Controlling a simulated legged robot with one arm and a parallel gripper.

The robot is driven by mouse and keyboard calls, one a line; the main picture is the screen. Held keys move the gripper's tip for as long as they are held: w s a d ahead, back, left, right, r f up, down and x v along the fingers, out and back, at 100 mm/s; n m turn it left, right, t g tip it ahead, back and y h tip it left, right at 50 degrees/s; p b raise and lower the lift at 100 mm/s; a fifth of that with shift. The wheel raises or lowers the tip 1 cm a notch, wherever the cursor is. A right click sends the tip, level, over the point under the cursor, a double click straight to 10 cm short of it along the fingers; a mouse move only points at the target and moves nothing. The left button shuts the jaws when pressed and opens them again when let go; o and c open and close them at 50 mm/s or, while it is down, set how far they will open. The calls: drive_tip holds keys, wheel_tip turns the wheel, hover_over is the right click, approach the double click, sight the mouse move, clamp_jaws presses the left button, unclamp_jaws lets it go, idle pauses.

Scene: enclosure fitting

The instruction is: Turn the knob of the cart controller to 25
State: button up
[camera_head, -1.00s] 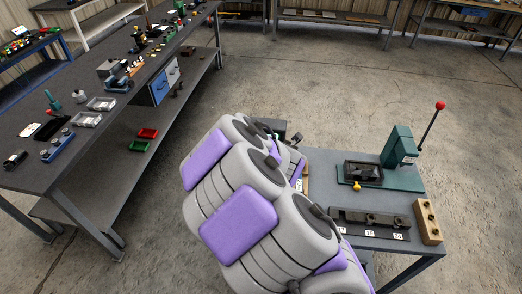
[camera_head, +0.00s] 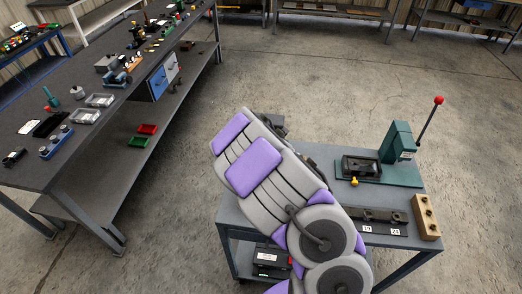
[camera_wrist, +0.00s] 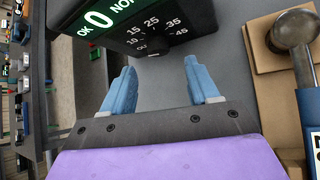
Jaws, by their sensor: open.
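The controller (camera_wrist: 125,25) is a black box at the top of the wrist view. It has a green display strip reading "OK 0 NO" and white dial numbers, among them 15, 25, 35 and 45. A dark part, possibly the knob (camera_wrist: 157,46), shows at the lower edge of the numbers; its pointer cannot be made out. My gripper (camera_wrist: 160,68) has two blue fingers spread wide, empty, just short of the dial face, with the numbers between and beyond the tips. In the head view my arm hides the gripper and the dial.
The cart (camera_head: 235,213) carries a green press (camera_head: 397,150) with a red-knobbed lever, a dark rail and a wooden block (camera_head: 426,217). In the wrist view a metal-headed tool (camera_wrist: 295,35) lies close at right. A long workbench (camera_head: 75,160) stands left, with open floor between.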

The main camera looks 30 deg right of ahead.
drive_tip(key=x, duration=0.4)
drive_tip(key=shift+d+f+b, duration=0.15)
drive_tip(key=shift+b, duration=0.15)
drive_tip(key=shift+w+a+f, duration=0.3)
drive_tip(key=shift+w+f, duration=0.2)
drive_tip(key=shift+w, duration=0.3)
drive_tip(key=shift+d, duration=0.4)
drive_tip(key=shift+c, duration=1.4)
drive_tip(key=c, duration=0.4)
drive_tip(key=shift+f, duration=0.1)
drive_tip(key=c, duration=0.4)
